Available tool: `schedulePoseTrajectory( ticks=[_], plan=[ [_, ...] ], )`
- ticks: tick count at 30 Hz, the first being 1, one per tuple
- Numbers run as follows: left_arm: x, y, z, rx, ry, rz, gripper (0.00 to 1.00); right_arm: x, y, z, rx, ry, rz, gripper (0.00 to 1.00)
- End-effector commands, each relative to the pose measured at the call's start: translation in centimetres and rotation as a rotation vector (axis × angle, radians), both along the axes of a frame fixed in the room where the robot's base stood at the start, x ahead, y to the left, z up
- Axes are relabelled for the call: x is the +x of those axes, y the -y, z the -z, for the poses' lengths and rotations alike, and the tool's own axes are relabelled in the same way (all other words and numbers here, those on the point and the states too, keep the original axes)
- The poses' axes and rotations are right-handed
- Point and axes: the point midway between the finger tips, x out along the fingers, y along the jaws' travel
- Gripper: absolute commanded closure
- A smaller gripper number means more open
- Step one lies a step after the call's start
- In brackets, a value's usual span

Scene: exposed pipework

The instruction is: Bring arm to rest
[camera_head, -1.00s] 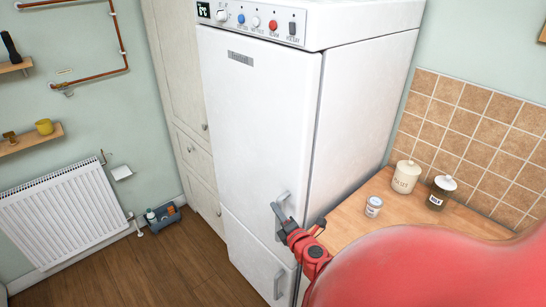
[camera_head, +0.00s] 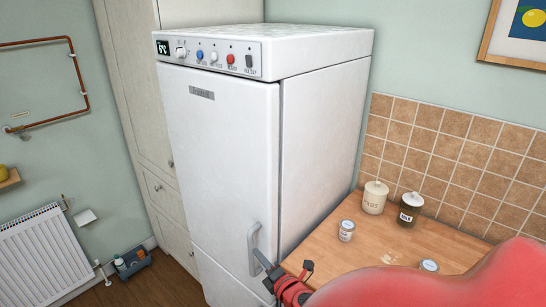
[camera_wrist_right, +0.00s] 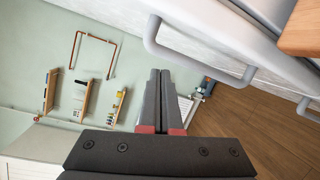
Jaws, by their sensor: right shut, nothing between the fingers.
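My right arm (camera_head: 400,285) comes in red from the lower right of the head view. Its gripper (camera_head: 262,259) is at the lower end of the fridge door handle (camera_head: 253,245) in that view. In the right wrist view the two dark fingers of the gripper (camera_wrist_right: 160,76) lie together with nothing between them. There the grey door handle (camera_wrist_right: 195,62) is to the right of the fingertips, with a visible gap. My left gripper is in neither view.
The white fridge (camera_head: 222,150) stands with its door shut. To its right is a wooden counter (camera_head: 380,245) with a cream jar (camera_head: 374,198), a dark jar (camera_head: 410,210) and small pots. A radiator (camera_head: 45,255) and toolbox (camera_head: 131,262) are at left.

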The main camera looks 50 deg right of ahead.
Motion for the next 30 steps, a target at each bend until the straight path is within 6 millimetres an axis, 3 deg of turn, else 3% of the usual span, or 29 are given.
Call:
schedulePoseTrajectory(
  ticks=[3, 9, 19, 22, 23, 26, 29, 30],
  plan=[
    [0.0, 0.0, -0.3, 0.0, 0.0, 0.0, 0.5, -1.9, 0.8, -0.3, 0.0, 0.0, 0.004, 1.0],
    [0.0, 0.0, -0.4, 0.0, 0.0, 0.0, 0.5, -3.6, 1.3, -0.5, 0.001, 0.0, -0.002, 1.0],
    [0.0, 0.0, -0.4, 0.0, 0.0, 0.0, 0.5, -3.9, 1.3, -0.4, 0.004, 0.001, -0.008, 1.0],
    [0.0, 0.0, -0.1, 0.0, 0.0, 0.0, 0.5, -3.3, 0.3, 0.0, 0.038, 0.02, -0.04, 1.0],
    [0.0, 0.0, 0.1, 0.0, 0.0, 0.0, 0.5, -2.8, -0.4, 0.2, 0.063, 0.036, -0.063, 1.0],
    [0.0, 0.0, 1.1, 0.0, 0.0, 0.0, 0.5, -0.5, -5.1, 0.9, 0.208, 0.121, -0.211, 1.0],
    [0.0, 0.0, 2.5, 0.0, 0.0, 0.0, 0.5, 1.7, -12.5, 0.8, 0.438, 0.265, -0.443, 1.0],
    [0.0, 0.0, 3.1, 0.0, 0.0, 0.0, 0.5, 2.0, -15.9, 0.3, 0.545, 0.335, -0.553, 1.0]
  ],
)
